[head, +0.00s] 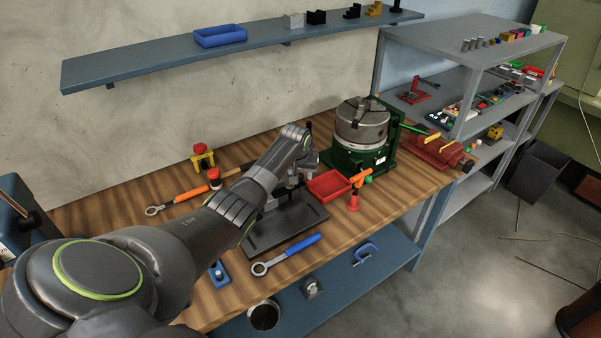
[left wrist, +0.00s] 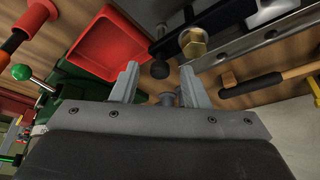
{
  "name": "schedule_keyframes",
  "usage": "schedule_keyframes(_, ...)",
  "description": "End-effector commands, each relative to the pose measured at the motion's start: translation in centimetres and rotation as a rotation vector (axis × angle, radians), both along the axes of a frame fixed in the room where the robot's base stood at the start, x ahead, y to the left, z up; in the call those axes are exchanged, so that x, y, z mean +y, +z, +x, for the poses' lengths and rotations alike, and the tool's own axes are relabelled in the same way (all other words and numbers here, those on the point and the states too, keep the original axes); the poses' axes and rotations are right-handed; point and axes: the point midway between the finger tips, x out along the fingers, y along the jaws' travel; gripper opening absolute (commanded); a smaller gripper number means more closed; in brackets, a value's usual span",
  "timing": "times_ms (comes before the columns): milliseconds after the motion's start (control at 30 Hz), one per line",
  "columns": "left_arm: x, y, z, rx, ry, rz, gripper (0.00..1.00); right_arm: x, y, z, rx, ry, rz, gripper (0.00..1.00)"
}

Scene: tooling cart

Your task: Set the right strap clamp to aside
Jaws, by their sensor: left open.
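My left gripper (head: 308,160) hangs over the back of a dark fixture plate (head: 285,225), and my own wrist hides most of its fingers. In the left wrist view the left gripper (left wrist: 160,85) is open, its two fingers apart. A small grey round part (left wrist: 168,98) shows between the fingers; I cannot tell whether it belongs to the right strap clamp. Just beyond the fingers are a dark round knob (left wrist: 160,69) and a brass hex nut (left wrist: 194,43) by a grey metal bar. The strap clamps are largely hidden in the head view. My right gripper is not seen.
A chuck on a green base (head: 360,135) stands behind. A blue-handled wrench (head: 287,254) lies in front.

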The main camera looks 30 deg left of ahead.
Motion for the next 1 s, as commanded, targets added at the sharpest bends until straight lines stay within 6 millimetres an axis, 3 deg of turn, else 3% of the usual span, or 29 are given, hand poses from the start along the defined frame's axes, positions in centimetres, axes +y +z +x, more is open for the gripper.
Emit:
schedule_keyframes(167,-0.02,0.01,0.01,0.000,0.000,0.000,0.41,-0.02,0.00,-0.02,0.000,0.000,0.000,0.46)
schedule_keyframes(500,-0.02,0.02,0.00,0.000,0.000,-0.001,0.00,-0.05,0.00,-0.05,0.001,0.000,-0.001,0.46)
schedule_keyframes(1000,0.43,0.08,0.31,0.001,0.140,-0.001,0.00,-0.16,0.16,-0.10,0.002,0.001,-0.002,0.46)
